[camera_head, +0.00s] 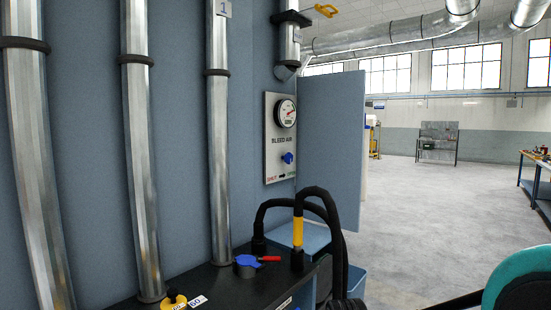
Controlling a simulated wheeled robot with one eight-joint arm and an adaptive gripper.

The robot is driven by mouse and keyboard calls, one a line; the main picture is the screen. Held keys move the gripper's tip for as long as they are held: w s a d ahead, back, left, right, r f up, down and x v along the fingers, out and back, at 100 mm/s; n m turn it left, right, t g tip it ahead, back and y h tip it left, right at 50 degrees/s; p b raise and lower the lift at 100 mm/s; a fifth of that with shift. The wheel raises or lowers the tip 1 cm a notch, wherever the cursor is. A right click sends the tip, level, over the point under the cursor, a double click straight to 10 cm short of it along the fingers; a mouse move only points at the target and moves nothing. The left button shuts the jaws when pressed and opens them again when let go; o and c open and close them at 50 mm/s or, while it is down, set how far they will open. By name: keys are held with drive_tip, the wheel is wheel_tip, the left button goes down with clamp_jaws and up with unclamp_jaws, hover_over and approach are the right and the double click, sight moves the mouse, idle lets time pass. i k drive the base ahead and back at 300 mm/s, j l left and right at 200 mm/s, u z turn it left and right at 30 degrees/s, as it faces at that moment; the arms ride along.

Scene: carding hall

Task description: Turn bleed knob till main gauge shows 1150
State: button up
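A grey panel (270,143) marked BLEED AIR is mounted on the blue wall, right of the tall metal pipes. It carries a round white-faced gauge (286,113) with a black rim and a red needle. The needle's exact reading is too small to tell. Whether this is the main gauge I cannot tell. Below it is a small blue knob (288,158), above a red mark at left and a green mark at right. The knob's turned position is not clear. My gripper is not in view; a teal and black rounded part, probably of my arm, shows at bottom right.
A black bench top (215,287) holds a blue fitting with a red lever (257,261), a yellow knob (173,300) and black hoses (322,195) arching below the panel. A blue partition (331,150) stands right of the panel. Grey floor is open at right, before a workbench (536,185).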

sight(288, 157)
drive_tip(key=i+j+z, duration=0.1)
drive_tip(key=i+z, duration=0.3)
drive_tip(key=i, duration=0.7)
